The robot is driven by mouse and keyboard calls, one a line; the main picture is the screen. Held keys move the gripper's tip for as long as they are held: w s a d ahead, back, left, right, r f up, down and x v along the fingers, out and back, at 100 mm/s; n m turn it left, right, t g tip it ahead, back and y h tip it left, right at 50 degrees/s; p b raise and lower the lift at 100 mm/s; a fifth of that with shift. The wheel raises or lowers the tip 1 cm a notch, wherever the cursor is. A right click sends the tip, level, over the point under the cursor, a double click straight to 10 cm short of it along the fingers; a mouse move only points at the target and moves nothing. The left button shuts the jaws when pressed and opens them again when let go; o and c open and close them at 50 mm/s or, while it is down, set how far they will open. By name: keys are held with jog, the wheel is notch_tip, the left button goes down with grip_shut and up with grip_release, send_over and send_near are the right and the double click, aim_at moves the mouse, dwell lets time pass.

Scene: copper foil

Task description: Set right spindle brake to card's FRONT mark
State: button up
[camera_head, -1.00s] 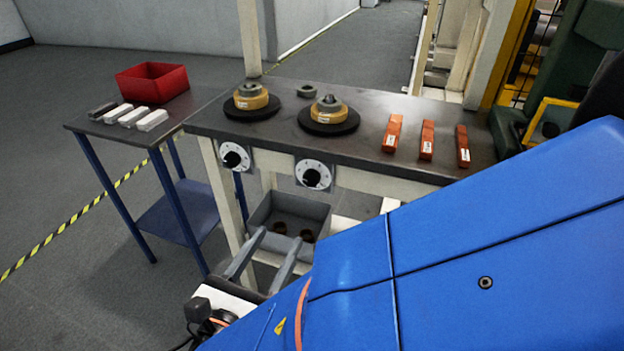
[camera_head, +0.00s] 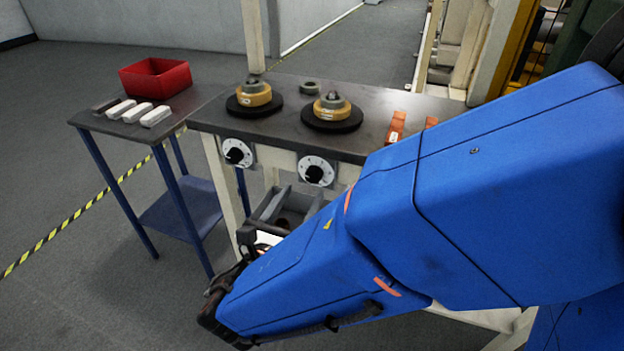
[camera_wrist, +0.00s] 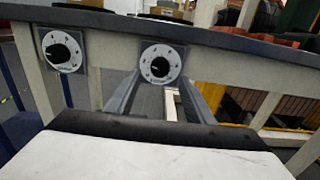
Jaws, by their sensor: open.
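The right spindle brake is a round white dial (camera_head: 317,170) with a black knob, on the front of the bench below the right spindle (camera_head: 332,111). The same dial shows in the wrist view (camera_wrist: 161,64), near the top middle. Its marks are too small to read. My gripper (camera_wrist: 160,90) is open and empty, its two grey fingers pointing toward the right dial from below and apart from it. In the head view the gripper is partly hidden by my blue arm. I cannot make out a card.
A matching left dial (camera_head: 238,152) sits below the left spindle (camera_head: 254,97). Orange labelled blocks (camera_head: 396,126) lie on the bench top (camera_head: 290,90), partly behind my arm. A side table at left holds a red bin (camera_head: 155,78) and white blocks (camera_head: 156,116). A grey bin (camera_head: 290,208) is under the bench.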

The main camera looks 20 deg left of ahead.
aim_at(312, 179)
jog(key=shift+w+d, duration=0.2)
jog(key=shift+w, duration=2.55)
jog(key=c, duration=1.1)
